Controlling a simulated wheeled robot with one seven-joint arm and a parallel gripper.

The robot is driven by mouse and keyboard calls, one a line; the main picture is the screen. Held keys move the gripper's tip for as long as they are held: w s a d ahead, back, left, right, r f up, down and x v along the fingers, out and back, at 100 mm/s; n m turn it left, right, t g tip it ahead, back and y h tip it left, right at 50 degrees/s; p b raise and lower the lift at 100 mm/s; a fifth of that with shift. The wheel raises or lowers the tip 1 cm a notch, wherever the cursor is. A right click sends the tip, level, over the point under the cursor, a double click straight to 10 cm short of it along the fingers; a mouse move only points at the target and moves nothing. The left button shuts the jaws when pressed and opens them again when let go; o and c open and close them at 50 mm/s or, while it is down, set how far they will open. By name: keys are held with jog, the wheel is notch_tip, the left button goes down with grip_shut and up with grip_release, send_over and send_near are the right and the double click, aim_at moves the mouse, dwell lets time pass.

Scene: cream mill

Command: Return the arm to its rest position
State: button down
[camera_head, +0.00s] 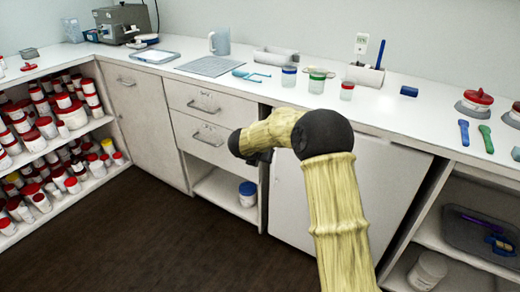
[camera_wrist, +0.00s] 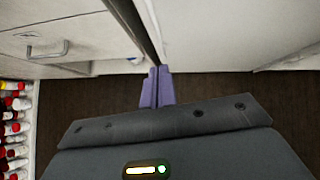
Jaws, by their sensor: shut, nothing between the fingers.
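My gripper (camera_wrist: 157,86) shows in the wrist view with its two purple fingers together and nothing between them. It points down toward the dark floor, in front of the cabinet fronts. In the head view my arm, in a pale yellow cover, rises from the bottom and bends left in front of the white cabinet door. The gripper's fingers cannot be made out in the head view.
The white counter (camera_head: 400,108) runs along the wall behind the arm, with jars, a blue-grey jug (camera_head: 219,41) and tools on it. Shelves of red-lidded jars (camera_head: 35,140) stand at left. A grey tray (camera_head: 478,232) sits on the right shelf. The dark floor (camera_head: 150,230) is clear.

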jog(key=s+r+n+t+y, duration=0.1)
jog(key=s+r+n+y, duration=0.3)
jog(key=n, duration=0.7)
jog(key=s+r+n+t+y, duration=0.1)
jog(key=s+r+n, duration=0.1)
jog(key=s+n, duration=0.75)
jog(key=s+d+f+n+g, duration=0.2)
jog(key=s+d+n, duration=0.1)
jog(key=s+n, duration=0.45)
jog(key=s+d+f+n+g, duration=0.2)
jog(key=s+n+g, duration=0.1)
jog(key=s+n, duration=0.4)
jog(key=s+d+f+n+g, duration=0.25)
jog(key=s+n, duration=0.35)
jog(key=s, duration=0.3)
jog(key=w+a+p+v, duration=0.1)
jog(key=w+p+v, duration=0.2)
jog(key=p+v, duration=1.2)
jog(key=w+a+r+p+v, duration=0.1)
jog(key=w+p+v, duration=0.2)
jog(key=p+v, duration=1.2)
jog(key=shift+d+r+h, duration=0.15)
jog(key=shift+r+h, duration=0.1)
jog(key=shift+h, duration=0.15)
jog(key=shift+w, duration=0.1)
jog(key=shift+w, duration=0.1)
